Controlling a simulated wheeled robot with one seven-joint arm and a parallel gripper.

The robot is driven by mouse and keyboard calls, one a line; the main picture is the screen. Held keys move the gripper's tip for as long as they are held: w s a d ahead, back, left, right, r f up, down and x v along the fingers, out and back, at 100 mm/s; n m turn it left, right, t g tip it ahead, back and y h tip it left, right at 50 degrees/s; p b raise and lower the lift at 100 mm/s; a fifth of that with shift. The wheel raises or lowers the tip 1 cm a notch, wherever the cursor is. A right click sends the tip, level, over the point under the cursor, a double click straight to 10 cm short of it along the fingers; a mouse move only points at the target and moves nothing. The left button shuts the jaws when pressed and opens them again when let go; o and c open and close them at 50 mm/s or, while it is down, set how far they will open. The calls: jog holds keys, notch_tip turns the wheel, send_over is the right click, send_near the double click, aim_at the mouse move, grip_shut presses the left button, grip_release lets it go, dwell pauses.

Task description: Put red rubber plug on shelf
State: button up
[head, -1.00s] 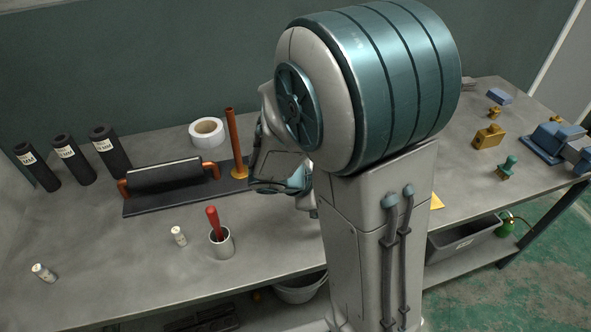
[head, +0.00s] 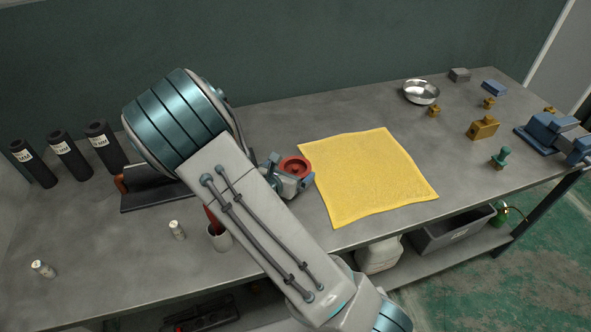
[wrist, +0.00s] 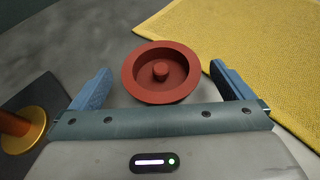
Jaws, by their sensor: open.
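In the wrist view the plug (wrist: 160,84) sits between and slightly beyond the two blue fingers (wrist: 160,70), with a visible gap on each side. The lower shelf (head: 455,258) runs under the bench; its left part is hidden behind my arm.
The yellow cloth (head: 370,178) lies right of the plug. A copper post on a brass base (wrist: 22,128) stands left of my gripper. A grey bin (head: 452,234) and a pale container (head: 379,256) are under the bench. A metal bowl (head: 421,92) stands at the back.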

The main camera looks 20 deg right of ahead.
aim_at(296, 166)
jog(key=shift+p+x, duration=0.35)
jog(key=shift+x, duration=1.8)
jog(key=c, duration=1.1)
jog(key=shift+o, duration=0.2)
jog(key=shift+r, duration=0.1)
